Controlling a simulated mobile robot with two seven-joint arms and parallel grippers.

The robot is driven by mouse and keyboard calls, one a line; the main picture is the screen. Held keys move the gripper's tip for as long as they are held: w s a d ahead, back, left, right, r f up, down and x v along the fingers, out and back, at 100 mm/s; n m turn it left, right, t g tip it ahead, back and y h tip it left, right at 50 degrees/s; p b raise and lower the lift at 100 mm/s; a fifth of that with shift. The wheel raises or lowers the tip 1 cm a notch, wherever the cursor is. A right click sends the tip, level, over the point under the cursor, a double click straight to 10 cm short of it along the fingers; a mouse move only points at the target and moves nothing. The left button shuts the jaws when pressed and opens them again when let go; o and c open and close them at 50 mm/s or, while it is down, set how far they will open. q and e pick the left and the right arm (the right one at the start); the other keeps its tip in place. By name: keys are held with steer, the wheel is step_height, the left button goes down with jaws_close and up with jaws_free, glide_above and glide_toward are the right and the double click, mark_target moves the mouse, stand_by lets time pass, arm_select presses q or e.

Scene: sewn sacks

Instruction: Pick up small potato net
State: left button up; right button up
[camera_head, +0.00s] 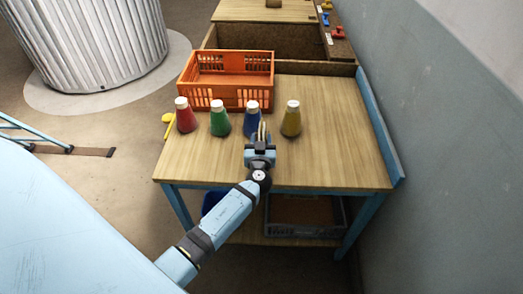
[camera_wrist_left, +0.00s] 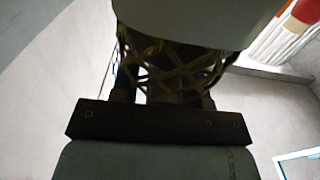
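The dark image and the overlap hide whether the fingers press on the net. A grey-green shape covers its top in the wrist view. My right gripper is out of view.
Red (camera_head: 186,119), green (camera_head: 220,122), blue (camera_head: 252,124) and yellow (camera_head: 291,121) white-capped containers stand in a row. An orange crate (camera_head: 225,59) is behind them. The table's right side (camera_head: 345,140) is clear, with a wall (camera_head: 450,130) beyond it.

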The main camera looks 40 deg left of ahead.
arm_select(q)
jaws_close()
steer(key=shift+r, duration=0.1)
